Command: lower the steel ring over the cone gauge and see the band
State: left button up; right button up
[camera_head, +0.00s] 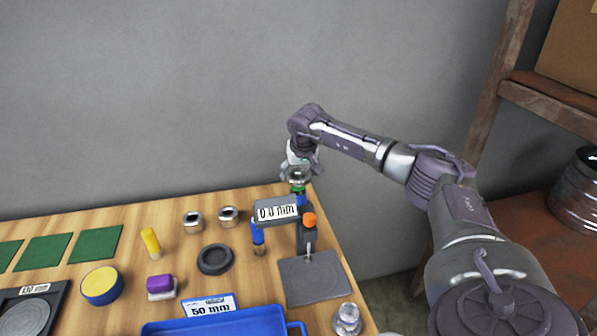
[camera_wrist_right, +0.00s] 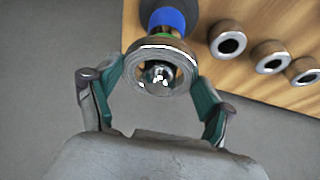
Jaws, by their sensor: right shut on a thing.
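My right gripper (camera_head: 299,172) is at the back right of the bench. Its two green-padded fingers (camera_wrist_right: 160,78) are shut on the steel ring (camera_wrist_right: 134,64), one on each side. The ring (camera_head: 300,177) is at the top of the cone gauge (camera_head: 299,190), above its green and blue bands. I cannot tell how far the ring sits down the cone. My left gripper is out of view.
A display reading 0.0 mm (camera_head: 277,212) and an orange knob (camera_head: 309,219) stand just in front of the gauge. Other rings (camera_head: 228,216) stand to the left. A dark plate (camera_head: 315,284) and a blue tray (camera_head: 160,328) lie nearer. The grey wall (camera_head: 200,100) is behind.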

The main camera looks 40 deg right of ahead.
aim_at(299, 190)
jog(key=shift+f+b, duration=1.95)
jog(key=shift+f, duration=1.45)
jog(key=o, duration=1.4)
jog(key=v, duration=1.2)
